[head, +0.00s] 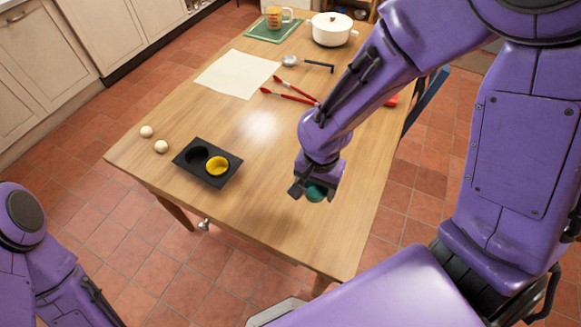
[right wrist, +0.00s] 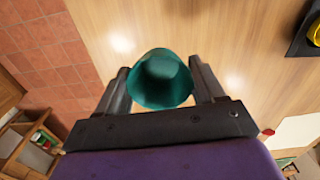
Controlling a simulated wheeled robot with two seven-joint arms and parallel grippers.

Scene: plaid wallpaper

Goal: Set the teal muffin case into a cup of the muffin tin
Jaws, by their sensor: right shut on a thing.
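The teal muffin case (head: 316,194) is held between the fingers of my right gripper (head: 313,192), above the near right part of the wooden table. In the right wrist view the teal case (right wrist: 162,80) sits between the two fingers (right wrist: 160,88). The black muffin tin (head: 181,159) lies to the left of the gripper and shows two cups. Its left cup (head: 197,156) looks empty, and its right cup holds a yellow case (head: 217,166). A corner of the tin (right wrist: 299,45) shows at the upper right of the right wrist view. My left gripper is out of view.
Two pale eggs or balls (head: 161,146) lie left of the tin. Red tongs (head: 290,96), a ladle (head: 291,62), a cream cloth (head: 236,74), a white pot (head: 333,29) and a green mat (head: 270,33) lie farther back. The table between tin and gripper is clear.

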